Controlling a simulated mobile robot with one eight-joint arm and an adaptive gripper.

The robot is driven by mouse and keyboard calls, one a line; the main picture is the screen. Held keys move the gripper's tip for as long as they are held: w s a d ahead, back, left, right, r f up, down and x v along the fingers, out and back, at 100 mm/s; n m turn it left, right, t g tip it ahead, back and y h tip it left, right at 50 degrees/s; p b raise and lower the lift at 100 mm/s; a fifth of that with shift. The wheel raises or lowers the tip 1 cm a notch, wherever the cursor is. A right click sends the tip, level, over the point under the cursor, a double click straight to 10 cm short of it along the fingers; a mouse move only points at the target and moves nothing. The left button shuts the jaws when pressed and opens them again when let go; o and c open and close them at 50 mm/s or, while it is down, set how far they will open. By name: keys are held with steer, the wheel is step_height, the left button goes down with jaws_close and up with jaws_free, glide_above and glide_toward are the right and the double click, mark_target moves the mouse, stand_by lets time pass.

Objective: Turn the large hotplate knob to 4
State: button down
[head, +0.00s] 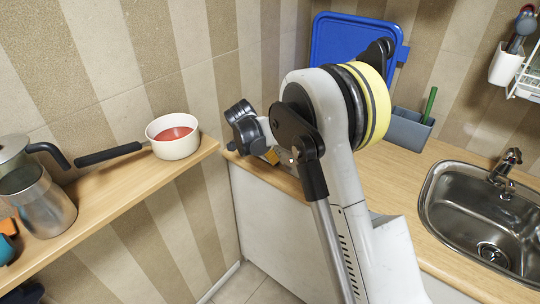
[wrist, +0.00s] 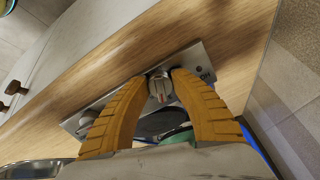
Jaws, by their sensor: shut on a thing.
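A silver knob (wrist: 159,88) on the steel hob panel (wrist: 196,60) is between the yellow-orange fingers of my gripper (wrist: 158,76) in the wrist view. The fingers are shut on it from both sides. A raised bar crosses the knob's face. The number it points to cannot be read. Dark marks show on the panel just right of the knob. Part of a dark round hotplate (wrist: 162,123) and a green thing (wrist: 178,137) show between the fingers. In the head view my gripper (head: 271,156) is low over the counter, and my arm hides the hob and knob.
A wooden shelf (head: 122,190) at left holds a white pan (head: 174,148) with red contents and metal pots. A blue board (head: 335,45) leans at the back. A sink (head: 440,205) is at right. Brown cabinet knobs (wrist: 14,88) show in the wrist view.

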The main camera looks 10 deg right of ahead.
steer(key=shift+m, duration=0.9)
steer(key=c, duration=1)
jaws_free()
steer(key=v, duration=1.2)
steer(key=shift+d, duration=0.1)
